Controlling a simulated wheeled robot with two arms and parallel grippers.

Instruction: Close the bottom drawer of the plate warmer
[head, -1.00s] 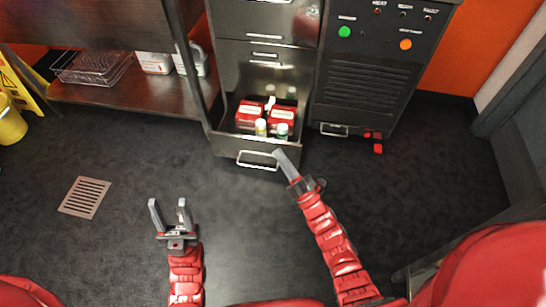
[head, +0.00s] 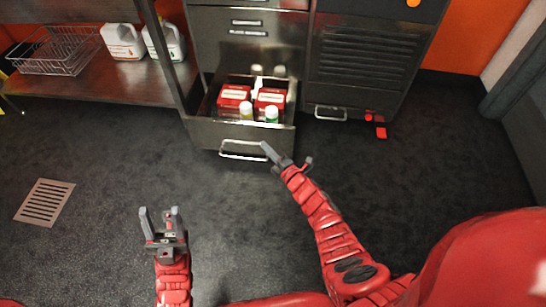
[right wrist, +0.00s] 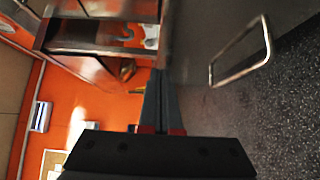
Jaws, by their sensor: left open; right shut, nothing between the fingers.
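The bottom drawer (head: 207,134) of the steel plate warmer (head: 240,52) is pulled out toward me and holds red boxes (head: 270,98) and small bottles (head: 245,110). Its bar handle (head: 243,156) is on the front face; a metal bar handle also shows in the right wrist view (right wrist: 240,52). My right gripper (head: 266,147) is shut and empty, with its tip close to the right part of the drawer front. I cannot tell whether it touches. My left gripper (head: 160,212) is open and empty above the floor, well in front of the drawer.
A shelf (head: 100,90) at left carries a wire basket (head: 60,50) and white jugs (head: 123,42). A vented cabinet (head: 365,62) with a low handle stands right of the warmer. Red pieces (head: 381,132) lie by its base. A floor grate (head: 44,202) is at left; the dark floor is otherwise clear.

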